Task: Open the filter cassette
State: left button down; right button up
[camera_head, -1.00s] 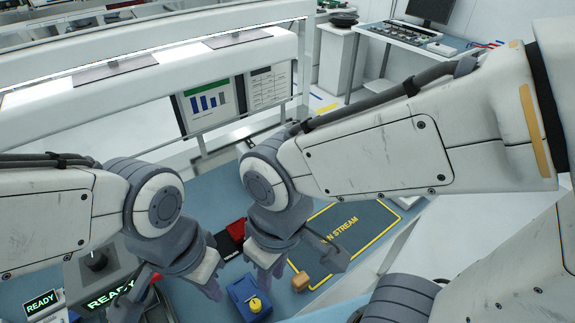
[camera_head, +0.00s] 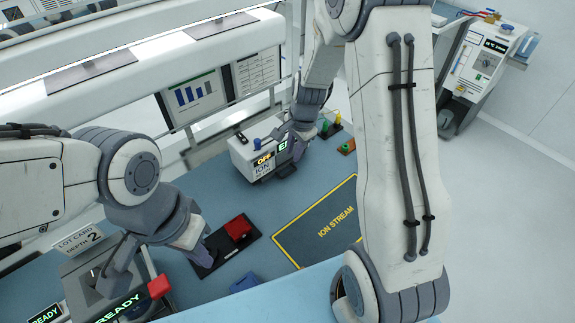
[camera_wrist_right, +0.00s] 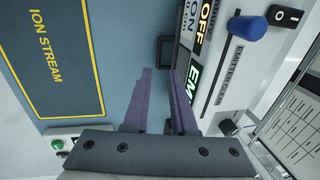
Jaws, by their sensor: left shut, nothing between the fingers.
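No part is labelled as a filter cassette. A white ionizer unit (camera_head: 243,160) marked "ION" and "OFF" stands at the back of the mat. Its panel with an "EMITTER CLEAN" label (camera_wrist_right: 229,75) shows close by in the right wrist view. My right gripper (camera_wrist_right: 161,72) is open, its fingers apart and empty beside the unit. In the head view it is largely hidden by the arm. My left gripper (camera_head: 203,258) is shut and empty, left of a red block (camera_head: 238,228) on a black plate (camera_head: 222,252). A blue item (camera_head: 245,283) is partly hidden at the front edge.
A yellow-outlined "ION STREAM" area (camera_head: 318,238) lies bare right of the black plate. A "DEPTH 2" lot card (camera_head: 78,240) and "READY" displays (camera_head: 118,311) stand at left. A blue knob (camera_wrist_right: 248,28) and black switch (camera_wrist_right: 287,17) are on the unit. Small coloured buttons (camera_head: 347,147) sit behind.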

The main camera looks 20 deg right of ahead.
aim_at(287, 173)
jog(key=f, duration=0.3)
jog(key=w+f, duration=0.1)
jog(key=f, duration=0.2)
jog(key=a+f, duration=0.1)
jog(key=f, duration=0.2)
jog(key=shift+w+f, duration=0.35)
grip_shut()
dwell(0.9)
